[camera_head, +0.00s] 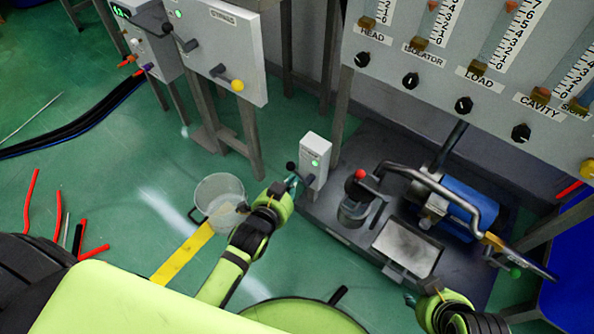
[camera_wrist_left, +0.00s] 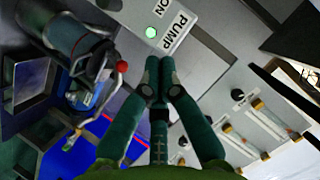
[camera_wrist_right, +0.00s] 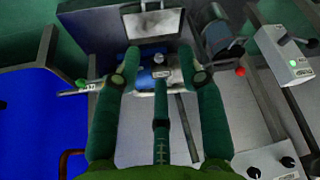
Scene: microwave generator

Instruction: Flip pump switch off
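The pump switch box (camera_head: 315,158) is a small white-grey box on a post with a lit green light. Its black lever knob (camera_head: 291,166) sticks out to the left. The box also shows in the left wrist view (camera_wrist_left: 160,18) with "PUMP" and "ON" labels, and in the right wrist view (camera_wrist_right: 288,58). My left gripper (camera_head: 297,181) is just below the knob, beside the box; contact cannot be told. Its fingers (camera_wrist_left: 159,64) are together with nothing visible between them. My right gripper (camera_wrist_right: 160,55) is open and empty, above the pump platform.
A platform (camera_head: 345,232) carries a blue motor (camera_head: 468,205), bent pipe and red-knobbed valve (camera_head: 360,174). A panel with gauges and knobs (camera_head: 410,80) stands above. A clear bucket (camera_head: 220,190) is left of my left gripper. Another lever box (camera_head: 225,50) stands behind. Hoses lie at left.

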